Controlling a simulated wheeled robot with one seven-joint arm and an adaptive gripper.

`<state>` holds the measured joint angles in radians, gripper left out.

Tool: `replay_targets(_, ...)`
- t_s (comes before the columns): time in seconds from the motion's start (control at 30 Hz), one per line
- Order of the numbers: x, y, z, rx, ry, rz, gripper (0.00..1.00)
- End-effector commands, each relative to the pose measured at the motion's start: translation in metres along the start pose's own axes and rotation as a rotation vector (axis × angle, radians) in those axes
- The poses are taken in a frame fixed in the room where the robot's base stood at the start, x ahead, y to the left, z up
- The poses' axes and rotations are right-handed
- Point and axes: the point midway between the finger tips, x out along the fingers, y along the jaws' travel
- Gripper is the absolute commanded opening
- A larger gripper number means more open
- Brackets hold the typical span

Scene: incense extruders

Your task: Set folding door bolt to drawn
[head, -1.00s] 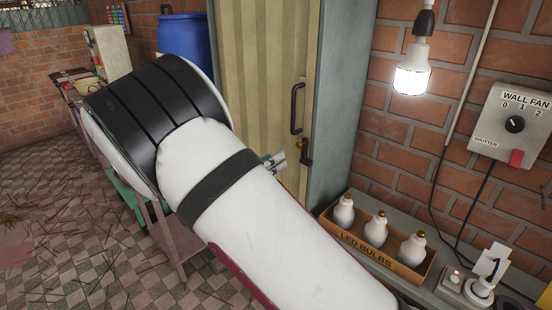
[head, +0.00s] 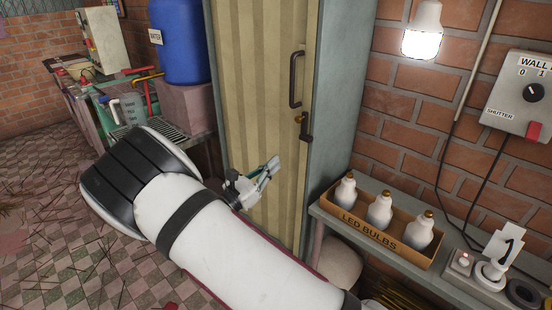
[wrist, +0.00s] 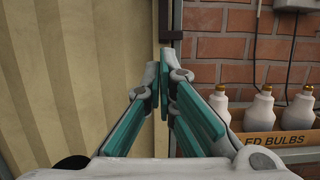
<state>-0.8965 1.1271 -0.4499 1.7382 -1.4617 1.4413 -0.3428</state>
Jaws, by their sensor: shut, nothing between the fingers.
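The folding door (head: 262,60) is a pleated beige panel, and it looks closed against its grey-green frame (head: 335,90). The door bolt (head: 305,127) is a small dark piece with a brass-coloured knob near the door's right edge, just below a dark pull handle (head: 296,80). My gripper (head: 272,166) is shut and empty, below and to the left of the bolt and apart from it in the head view. In the wrist view my teal fingers (wrist: 164,62) point at the door's right edge.
A shelf at the right holds a cardboard box (head: 385,240) of LED bulbs and a socket with a plug (head: 490,272). A lit bulb (head: 422,42) hangs by the brick wall, near a wall fan switch (head: 525,95). A blue barrel (head: 181,40) stands left of the door.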

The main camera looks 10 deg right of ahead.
Motion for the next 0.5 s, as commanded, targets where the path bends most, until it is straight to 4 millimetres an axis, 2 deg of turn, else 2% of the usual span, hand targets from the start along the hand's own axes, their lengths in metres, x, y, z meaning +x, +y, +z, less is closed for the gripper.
replay_targets(0.43,0.086,-0.001,0.001,-0.002,0.000,-0.003,0.00)
replay_targets(0.5,0.087,-0.001,0.015,0.001,0.002,0.000,0.00)
